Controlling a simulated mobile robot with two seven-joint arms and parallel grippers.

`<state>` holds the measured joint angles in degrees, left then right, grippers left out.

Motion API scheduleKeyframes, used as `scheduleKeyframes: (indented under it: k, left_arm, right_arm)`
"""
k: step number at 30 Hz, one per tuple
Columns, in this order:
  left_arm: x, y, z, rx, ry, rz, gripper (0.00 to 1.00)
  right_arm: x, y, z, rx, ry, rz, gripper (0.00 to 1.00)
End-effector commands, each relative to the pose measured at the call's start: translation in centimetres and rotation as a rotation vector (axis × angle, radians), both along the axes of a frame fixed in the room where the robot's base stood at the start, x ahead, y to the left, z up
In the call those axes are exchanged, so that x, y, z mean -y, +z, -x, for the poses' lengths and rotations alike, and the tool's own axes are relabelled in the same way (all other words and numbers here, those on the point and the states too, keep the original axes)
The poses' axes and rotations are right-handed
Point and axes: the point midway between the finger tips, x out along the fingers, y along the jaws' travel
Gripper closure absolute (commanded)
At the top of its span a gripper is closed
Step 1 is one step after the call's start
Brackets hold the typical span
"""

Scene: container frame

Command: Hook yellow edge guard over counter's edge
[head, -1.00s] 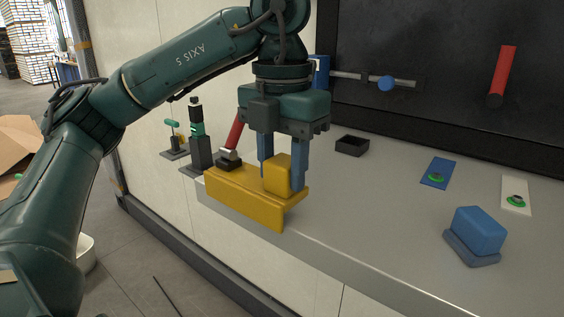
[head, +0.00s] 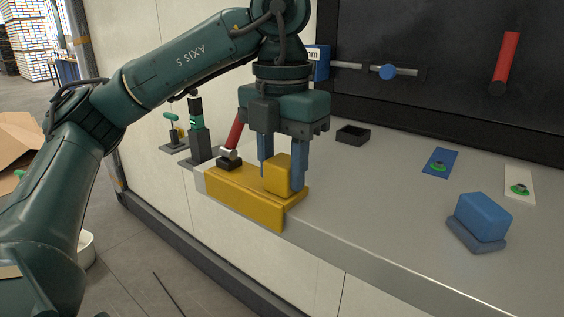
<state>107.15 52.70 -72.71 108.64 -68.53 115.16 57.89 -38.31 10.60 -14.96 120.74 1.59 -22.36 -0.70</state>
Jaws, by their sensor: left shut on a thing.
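The yellow edge guard (head: 243,199) is an angled piece with a block-shaped grip on top. It lies along the front edge of the grey counter (head: 360,235), its front face hanging down in front of the edge. My left gripper (head: 281,178) points down with its two blue fingers on either side of the yellow block and is shut on it. The contact between the guard's underside and the counter top is hidden. My right gripper is not in view.
A black base with a red handle (head: 235,135) stands just behind the guard's left end. A blue block (head: 481,217), a small black tray (head: 353,134), a blue plate (head: 440,163) and a white plate (head: 519,184) are on the counter. The counter's middle is clear.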

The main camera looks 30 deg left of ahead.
Motion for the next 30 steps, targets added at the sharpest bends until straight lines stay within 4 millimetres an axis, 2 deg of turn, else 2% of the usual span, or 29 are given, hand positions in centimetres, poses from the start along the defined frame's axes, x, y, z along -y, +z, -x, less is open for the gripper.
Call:
scheduleKeyframes:
  k: [30]
  left_arm:
    - [0.04, 0.06, -0.54, 0.003, 0.0, 0.0, 1.0]
  right_arm:
    - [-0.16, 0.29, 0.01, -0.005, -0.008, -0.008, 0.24]
